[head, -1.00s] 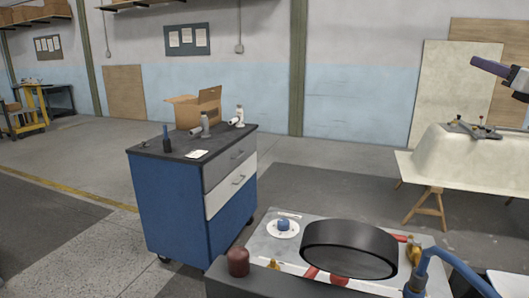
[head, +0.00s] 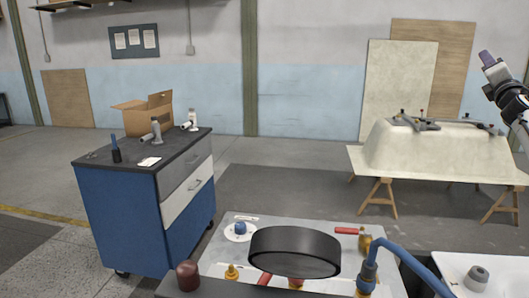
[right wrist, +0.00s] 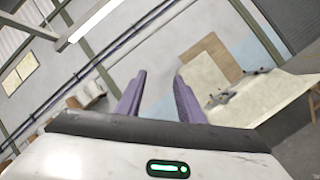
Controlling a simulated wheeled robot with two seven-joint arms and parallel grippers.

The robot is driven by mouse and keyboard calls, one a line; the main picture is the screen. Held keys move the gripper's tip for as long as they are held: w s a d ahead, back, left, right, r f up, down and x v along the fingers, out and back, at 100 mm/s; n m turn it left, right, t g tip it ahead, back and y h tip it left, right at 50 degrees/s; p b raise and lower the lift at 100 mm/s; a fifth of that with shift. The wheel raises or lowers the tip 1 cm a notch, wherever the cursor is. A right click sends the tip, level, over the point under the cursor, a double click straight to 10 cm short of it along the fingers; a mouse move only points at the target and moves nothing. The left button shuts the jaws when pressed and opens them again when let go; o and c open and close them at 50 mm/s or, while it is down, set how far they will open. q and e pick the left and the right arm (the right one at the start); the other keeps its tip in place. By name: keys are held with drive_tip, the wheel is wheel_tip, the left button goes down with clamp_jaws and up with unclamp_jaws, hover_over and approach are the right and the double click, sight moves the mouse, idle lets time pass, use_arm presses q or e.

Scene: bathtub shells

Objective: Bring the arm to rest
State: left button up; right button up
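My right gripper (head: 487,58) is raised at the right edge of the head view, with purple fingers pointing up and left. In the right wrist view its two purple fingers (right wrist: 158,97) stand apart with nothing between them. It is in free air, well clear of the bench and cart. My left gripper is not in either view.
A blue tool cart (head: 135,215) with a cardboard box (head: 142,115) stands at left. A pale tub shell (head: 440,150) rests on trestles behind at right. Close in front is a panel (head: 215,250) with valves, a blue hose and a black round part (head: 295,250). Floor between is clear.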

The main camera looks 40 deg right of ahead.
drive_tip(key=s+d+f+m+g+y+p, duration=0.1)
drive_tip(key=s+d+f+m+g, duration=0.2)
drive_tip(key=s+f+m+g, duration=0.25)
drive_tip(key=s+d+f+m+g, duration=0.3)
drive_tip(key=d+f+m+g, duration=0.15)
drive_tip(key=f+m, duration=0.3)
drive_tip(key=a+f+m+g+y+p, duration=0.1)
drive_tip(key=a+f+y, duration=0.15)
drive_tip(key=f, duration=0.45)
drive_tip(key=a+f+m+g+y, duration=0.1)
drive_tip(key=f+y, duration=0.3)
drive_tip(key=f, duration=0.3)
drive_tip(key=w+a+f+t+y, duration=0.1)
drive_tip(key=w+a+f+y, duration=0.3)
drive_tip(key=a, duration=0.3)
drive_tip(key=w+a+f+m+t+y+p, duration=0.1)
drive_tip(key=w+a+f+y, duration=0.2)
drive_tip(key=w+a+f, duration=0.3)
drive_tip(key=shift+w+a+f+t+y, duration=0.2)
drive_tip(key=shift+a+f+t+y, duration=0.15)
drive_tip(key=shift+a+f, duration=0.3)
drive_tip(key=shift+a, duration=0.1)
